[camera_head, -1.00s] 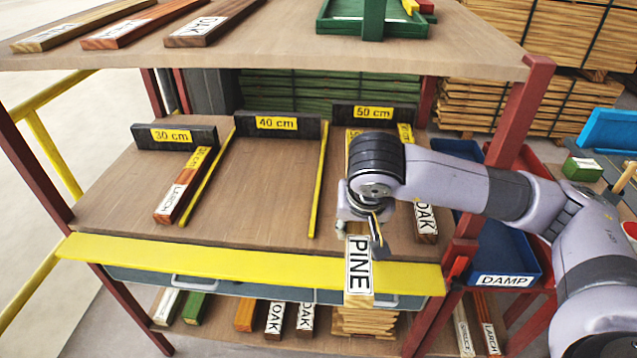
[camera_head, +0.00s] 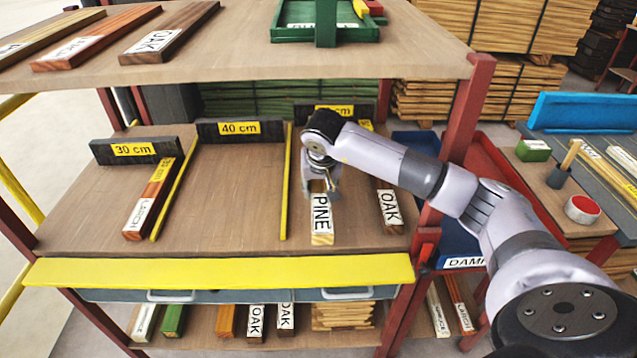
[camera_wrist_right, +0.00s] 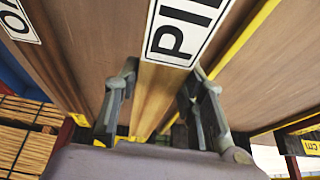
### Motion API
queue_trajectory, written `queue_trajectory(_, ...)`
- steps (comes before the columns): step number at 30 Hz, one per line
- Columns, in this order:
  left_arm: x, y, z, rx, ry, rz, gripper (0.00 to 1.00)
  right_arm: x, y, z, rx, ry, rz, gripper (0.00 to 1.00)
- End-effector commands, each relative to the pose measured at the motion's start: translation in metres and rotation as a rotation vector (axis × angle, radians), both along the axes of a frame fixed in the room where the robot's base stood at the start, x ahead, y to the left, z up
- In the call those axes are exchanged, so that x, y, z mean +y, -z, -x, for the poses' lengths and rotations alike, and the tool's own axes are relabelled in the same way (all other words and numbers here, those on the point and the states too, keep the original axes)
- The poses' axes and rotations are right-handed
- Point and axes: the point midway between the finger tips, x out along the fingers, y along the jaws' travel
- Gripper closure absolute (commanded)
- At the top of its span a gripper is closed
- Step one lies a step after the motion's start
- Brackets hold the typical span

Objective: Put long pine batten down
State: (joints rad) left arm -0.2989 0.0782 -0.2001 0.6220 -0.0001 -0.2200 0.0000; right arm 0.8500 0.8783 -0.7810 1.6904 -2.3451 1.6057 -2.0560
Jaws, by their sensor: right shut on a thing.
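The pine batten (camera_head: 321,222) has a white PINE label near its front end. It lies lengthwise over the 50 cm bay of the middle shelf (camera_head: 240,205), left of the oak batten (camera_head: 389,207). My right gripper (camera_head: 321,190) is shut on the pine batten from above. In the right wrist view the two fingers (camera_wrist_right: 155,105) stand on either side of the batten, and its label (camera_wrist_right: 187,30) shows beyond them. The batten's far end is hidden behind my arm. I cannot tell whether its whole underside touches the shelf. My left gripper is not in view.
A yellow strip (camera_head: 286,190) divides the 40 cm and 50 cm bays. A larch batten (camera_head: 150,202) lies in the 30 cm bay. Black stop blocks (camera_head: 194,132) line the back. A red post (camera_head: 462,120) stands right, and the upper shelf (camera_head: 240,62) overhangs. The 40 cm bay is clear.

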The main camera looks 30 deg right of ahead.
Motion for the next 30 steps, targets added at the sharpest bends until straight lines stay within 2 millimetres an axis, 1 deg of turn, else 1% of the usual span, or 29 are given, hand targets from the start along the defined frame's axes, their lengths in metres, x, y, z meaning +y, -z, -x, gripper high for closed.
queue_trajectory(1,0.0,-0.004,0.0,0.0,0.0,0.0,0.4,-0.004,-0.003,-0.009,-0.003,0.003,-0.001,1.0)
queue_trajectory(3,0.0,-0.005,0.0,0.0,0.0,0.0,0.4,-0.009,-0.002,-0.017,-0.003,0.002,-0.001,1.0)
queue_trajectory(11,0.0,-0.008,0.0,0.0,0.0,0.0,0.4,-0.016,-0.002,-0.03,-0.003,0.0,-0.001,1.0)
queue_trajectory(12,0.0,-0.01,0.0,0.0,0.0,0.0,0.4,-0.017,0.001,-0.031,-0.001,0.001,-0.001,1.0)
queue_trajectory(16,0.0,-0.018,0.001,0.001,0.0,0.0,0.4,-0.016,0.023,-0.029,0.003,-0.001,0.0,1.0)
queue_trajectory(19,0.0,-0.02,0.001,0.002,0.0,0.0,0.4,-0.017,0.033,-0.03,-0.001,-0.001,0.001,1.0)
queue_trajectory(26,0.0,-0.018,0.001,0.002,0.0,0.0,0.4,-0.017,0.035,-0.031,-0.003,-0.001,0.001,1.0)
queue_trajectory(30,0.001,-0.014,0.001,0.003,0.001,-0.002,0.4,-0.017,0.039,-0.031,-0.004,0.0,0.001,1.0)
